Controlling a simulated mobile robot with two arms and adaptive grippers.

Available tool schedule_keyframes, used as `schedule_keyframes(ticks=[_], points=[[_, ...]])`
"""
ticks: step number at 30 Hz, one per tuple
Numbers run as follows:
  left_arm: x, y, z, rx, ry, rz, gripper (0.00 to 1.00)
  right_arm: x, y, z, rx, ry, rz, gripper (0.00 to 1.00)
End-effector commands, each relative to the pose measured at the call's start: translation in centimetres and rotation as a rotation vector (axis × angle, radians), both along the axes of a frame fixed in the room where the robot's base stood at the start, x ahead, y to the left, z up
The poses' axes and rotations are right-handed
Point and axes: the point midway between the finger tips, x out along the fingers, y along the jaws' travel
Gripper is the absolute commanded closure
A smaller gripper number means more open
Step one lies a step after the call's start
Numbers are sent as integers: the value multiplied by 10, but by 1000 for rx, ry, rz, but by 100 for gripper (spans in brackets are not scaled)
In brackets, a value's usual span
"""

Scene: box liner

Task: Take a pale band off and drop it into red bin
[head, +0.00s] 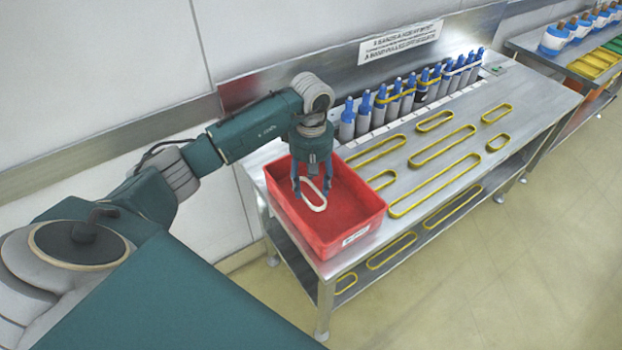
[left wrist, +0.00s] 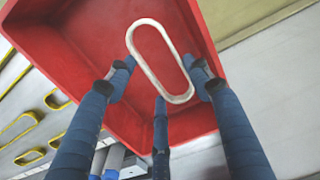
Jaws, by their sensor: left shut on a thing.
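A pale oval band (head: 313,193) is held over the red bin (head: 352,233), which stands at the left end of the metal table. My left gripper (head: 312,192) points down above the bin, its blue fingers shut on the band. In the left wrist view the pale band (left wrist: 160,62) lies between the fingertips of the gripper (left wrist: 160,85), with the bin's red floor and walls (left wrist: 60,62) behind it. The bin looks empty beneath the band. My right gripper is not in view.
Several yellow bands (head: 434,185) lie flat on the table (head: 545,100) right of the bin. A row of blue-topped cylinders (head: 347,122) stands along the back, some with yellow bands around them. More yellow bands (head: 392,250) lie on the lower shelf. A wall is behind.

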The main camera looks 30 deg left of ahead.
Motion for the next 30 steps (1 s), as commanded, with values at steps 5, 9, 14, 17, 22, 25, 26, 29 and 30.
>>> schedule_keyframes(ticks=[5,9,14,17,22,25,26,29,30], points=[[0,0,-21,0,1,1,65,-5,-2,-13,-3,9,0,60],[0,0,-33,-1,1,0,65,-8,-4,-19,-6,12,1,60],[0,0,-40,0,0,0,65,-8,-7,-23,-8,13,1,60],[0,0,-42,0,0,0,65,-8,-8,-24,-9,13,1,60],[0,0,-43,1,0,0,65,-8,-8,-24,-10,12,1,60],[0,0,-43,1,0,0,65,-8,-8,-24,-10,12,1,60],[0,0,-43,1,0,0,65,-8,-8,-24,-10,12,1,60],[0,0,-43,1,0,0,34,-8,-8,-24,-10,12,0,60],[0,0,-43,1,0,0,27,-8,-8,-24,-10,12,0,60]])
